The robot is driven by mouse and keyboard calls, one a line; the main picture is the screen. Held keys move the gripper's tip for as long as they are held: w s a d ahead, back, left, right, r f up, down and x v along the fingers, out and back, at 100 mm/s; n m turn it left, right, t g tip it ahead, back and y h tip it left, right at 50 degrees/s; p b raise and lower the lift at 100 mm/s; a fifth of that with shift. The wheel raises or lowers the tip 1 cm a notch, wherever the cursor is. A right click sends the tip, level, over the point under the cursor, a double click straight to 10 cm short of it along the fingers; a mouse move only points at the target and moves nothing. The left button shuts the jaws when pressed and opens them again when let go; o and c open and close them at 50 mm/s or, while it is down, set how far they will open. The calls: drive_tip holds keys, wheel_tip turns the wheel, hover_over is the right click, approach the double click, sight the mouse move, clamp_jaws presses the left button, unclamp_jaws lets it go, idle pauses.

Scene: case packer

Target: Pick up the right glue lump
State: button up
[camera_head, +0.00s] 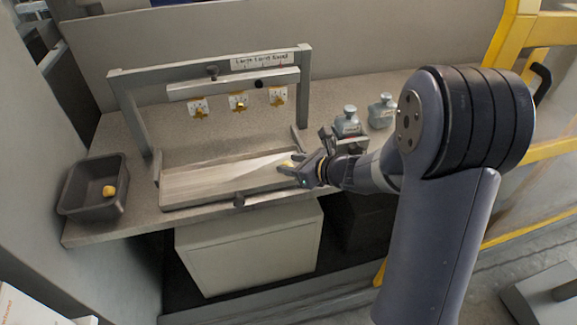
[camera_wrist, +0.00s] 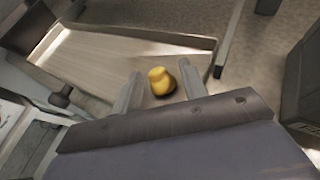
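A yellow, rounded glue lump (camera_wrist: 162,80) shows in the wrist view between my two fingers, with a narrow gap to each. In the head view a bit of yellow lump (camera_head: 287,165) shows at my fingertips, at the right end of the pale tray (camera_head: 210,186). My gripper (camera_head: 290,170) reaches in from the right and is open around the lump; it also shows in the wrist view (camera_wrist: 160,92). Another yellow lump (camera_head: 109,191) lies in the dark grey bin (camera_head: 75,205) at the left.
Two grey canisters (camera_head: 348,122) stand on the bench at the right. The bench behind the tray is clear. A yellow guard (camera_head: 510,40) stands far right.

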drive_tip(key=c, duration=0.7)
